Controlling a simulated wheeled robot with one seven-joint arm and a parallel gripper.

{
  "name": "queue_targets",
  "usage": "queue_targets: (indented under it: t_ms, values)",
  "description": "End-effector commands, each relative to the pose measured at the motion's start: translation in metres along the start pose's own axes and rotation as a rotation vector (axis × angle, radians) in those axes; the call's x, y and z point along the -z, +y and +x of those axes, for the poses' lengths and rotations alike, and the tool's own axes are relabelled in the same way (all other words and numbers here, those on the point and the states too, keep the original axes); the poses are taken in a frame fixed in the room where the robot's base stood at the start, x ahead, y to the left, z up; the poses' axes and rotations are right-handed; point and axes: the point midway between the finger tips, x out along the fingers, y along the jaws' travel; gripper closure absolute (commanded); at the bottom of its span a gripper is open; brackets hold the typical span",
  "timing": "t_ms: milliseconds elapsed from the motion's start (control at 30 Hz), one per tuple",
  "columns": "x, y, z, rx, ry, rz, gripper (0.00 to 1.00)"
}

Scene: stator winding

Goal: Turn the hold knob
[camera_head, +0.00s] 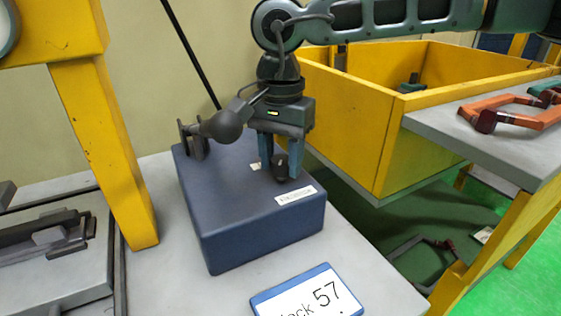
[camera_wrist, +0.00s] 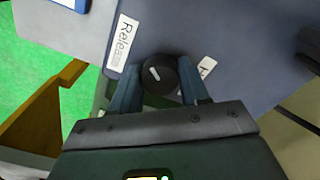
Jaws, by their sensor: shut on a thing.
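The hold knob is a round black knob (camera_head: 280,162) on top of a dark blue box (camera_head: 235,225). In the wrist view the knob (camera_wrist: 158,76) shows a white pointer mark, slanted toward the upper left. My gripper (camera_head: 281,174) comes down from above, with one blue finger on each side of the knob. In the wrist view my gripper (camera_wrist: 163,84) is shut on the knob. A white label reading "Release" (camera_wrist: 122,43) lies on one side of the knob. Another label (camera_wrist: 205,64) on the other side is partly hidden by a finger.
A dark lever with a ball end (camera_head: 222,125) stands on the box close to my gripper. A yellow bin (camera_head: 385,150) and a grey shelf with orange clamp-like parts (camera_head: 510,113) are at the right. A yellow post (camera_head: 110,150) stands left.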

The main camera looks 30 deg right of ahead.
Motion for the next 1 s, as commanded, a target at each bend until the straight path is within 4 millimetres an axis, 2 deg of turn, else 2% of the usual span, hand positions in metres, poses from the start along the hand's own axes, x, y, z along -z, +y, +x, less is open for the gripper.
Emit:
queue_targets:
  t_ms: [600,1000]
  values:
    - [0.0008,0.0013,-0.0004,0.001,0.001,-0.527,0.85]
    - [0.0012,0.0016,-0.0009,0.001,0.002,-0.675,0.85]
